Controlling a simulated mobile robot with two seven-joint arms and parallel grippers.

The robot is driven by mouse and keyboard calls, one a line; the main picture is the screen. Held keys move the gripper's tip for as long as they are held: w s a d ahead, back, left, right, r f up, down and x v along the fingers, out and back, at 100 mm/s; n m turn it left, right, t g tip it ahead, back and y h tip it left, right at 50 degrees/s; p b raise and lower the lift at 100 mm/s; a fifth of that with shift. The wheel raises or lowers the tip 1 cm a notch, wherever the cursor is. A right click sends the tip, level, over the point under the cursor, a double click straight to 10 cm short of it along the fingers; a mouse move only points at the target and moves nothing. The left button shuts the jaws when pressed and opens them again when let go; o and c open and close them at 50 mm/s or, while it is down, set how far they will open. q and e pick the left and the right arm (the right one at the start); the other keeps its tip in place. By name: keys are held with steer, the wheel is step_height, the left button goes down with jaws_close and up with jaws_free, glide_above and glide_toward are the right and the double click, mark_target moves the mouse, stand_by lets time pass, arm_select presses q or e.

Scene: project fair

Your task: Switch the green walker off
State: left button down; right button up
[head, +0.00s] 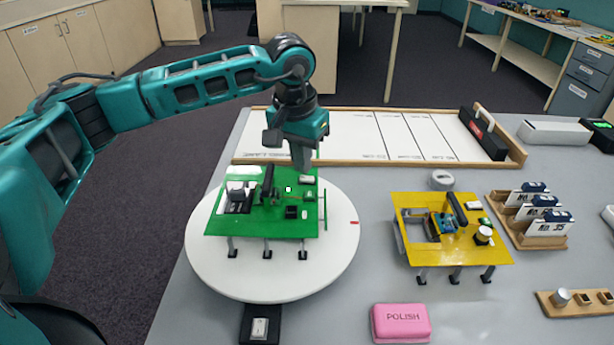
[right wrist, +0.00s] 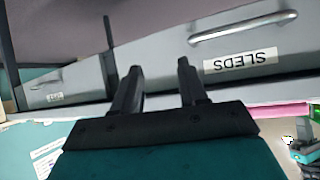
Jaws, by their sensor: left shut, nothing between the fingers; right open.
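The green walker (head: 266,222) stands on its several legs on a white round disc (head: 208,258) on the grey table. Its flat green top carries dark parts, a black square part and small white pieces. My left gripper (head: 303,172) points down at the walker's back right corner. Its fingers are shut with nothing visible between them, and hide a bit of that corner. I cannot tell whether they touch the walker. I cannot tell the switch's position. My right gripper (right wrist: 158,70) is open and empty in the right wrist view, away from the walker, before grey drawers.
A yellow walker (head: 450,250) stands right of the disc. A pink POLISH block (head: 401,322) and a black block with a white rocker (head: 260,328) lie in front. A wood-framed white board (head: 345,138) lies behind. A card rack (head: 520,237) stands at right.

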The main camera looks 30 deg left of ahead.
mark_target(302, 178)
arm_select(q)
steer(key=shift+f+b, duration=0.55)
steer(key=shift+f, duration=0.3)
steer(key=shift+r, duration=0.1)
step_height(302, 178, up, 7)
steer(key=p, duration=0.5)
stand_by(0.5)
stand_by(0.4)
